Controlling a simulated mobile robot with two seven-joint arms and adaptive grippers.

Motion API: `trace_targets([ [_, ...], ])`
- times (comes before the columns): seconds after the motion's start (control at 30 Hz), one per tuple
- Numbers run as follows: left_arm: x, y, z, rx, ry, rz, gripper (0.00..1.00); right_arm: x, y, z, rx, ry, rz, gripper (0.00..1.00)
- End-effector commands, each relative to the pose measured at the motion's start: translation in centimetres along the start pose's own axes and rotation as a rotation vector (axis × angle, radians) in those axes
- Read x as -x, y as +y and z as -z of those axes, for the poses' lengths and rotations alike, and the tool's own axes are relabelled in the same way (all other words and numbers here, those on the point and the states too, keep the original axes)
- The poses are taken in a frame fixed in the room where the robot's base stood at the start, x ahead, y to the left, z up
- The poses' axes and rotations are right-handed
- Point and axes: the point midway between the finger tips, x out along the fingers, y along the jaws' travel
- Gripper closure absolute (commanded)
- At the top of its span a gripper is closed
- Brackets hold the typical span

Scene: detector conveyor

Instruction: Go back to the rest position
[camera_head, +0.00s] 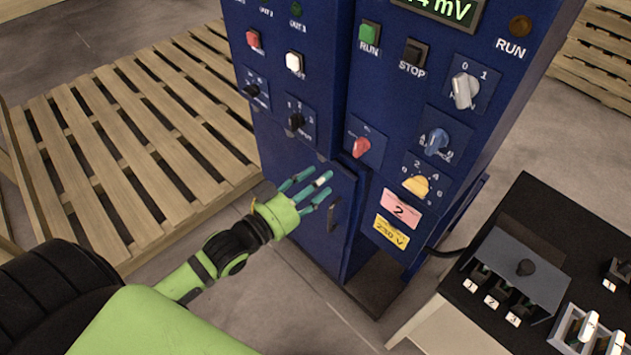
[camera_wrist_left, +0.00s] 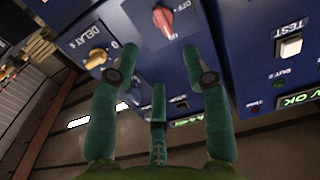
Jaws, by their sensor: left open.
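My left gripper (camera_head: 318,188) is open and empty, with teal fingers spread. It is in front of the lower blue cabinet (camera_head: 345,215), beside the cabinet door's dark handle. It also shows in the left wrist view (camera_wrist_left: 160,75), where the fingers point at the panel around a red knob (camera_wrist_left: 163,20). In the head view the red knob (camera_head: 361,148) sits above and right of the fingers. No object is between the fingers. My right gripper does not show in either view.
A wooden pallet (camera_head: 130,140) lies on the floor at the left. A black-topped table (camera_head: 545,225) with a small grey switch box (camera_head: 515,265) and numbered parts stands at the right. Bare floor (camera_head: 300,310) is in front of the cabinet.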

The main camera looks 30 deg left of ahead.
Motion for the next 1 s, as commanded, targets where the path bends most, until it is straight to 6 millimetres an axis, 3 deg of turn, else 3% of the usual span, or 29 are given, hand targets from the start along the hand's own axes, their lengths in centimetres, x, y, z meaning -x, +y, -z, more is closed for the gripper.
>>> trace_targets([
  [0.33,-0.1,0.0,-0.1,0.000,-0.001,0.001,0.52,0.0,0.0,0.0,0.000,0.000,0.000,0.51],
  [0.47,0.0,-0.7,-2.4,0.002,-0.048,0.024,0.52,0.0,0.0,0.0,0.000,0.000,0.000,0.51],
  [0.57,0.4,-1.9,-7.3,0.005,-0.147,0.068,0.52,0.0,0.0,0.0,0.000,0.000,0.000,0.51],
  [0.77,4.4,-3.6,-21.6,0.017,-0.458,0.166,0.52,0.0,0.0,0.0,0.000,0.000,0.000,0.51],
  [0.87,7.9,-3.1,-28.4,0.027,-0.623,0.195,0.52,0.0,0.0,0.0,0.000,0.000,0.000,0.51],
  [1.0,14.2,-0.9,-37.0,0.047,-0.860,0.210,0.52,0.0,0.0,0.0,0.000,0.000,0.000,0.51],
])
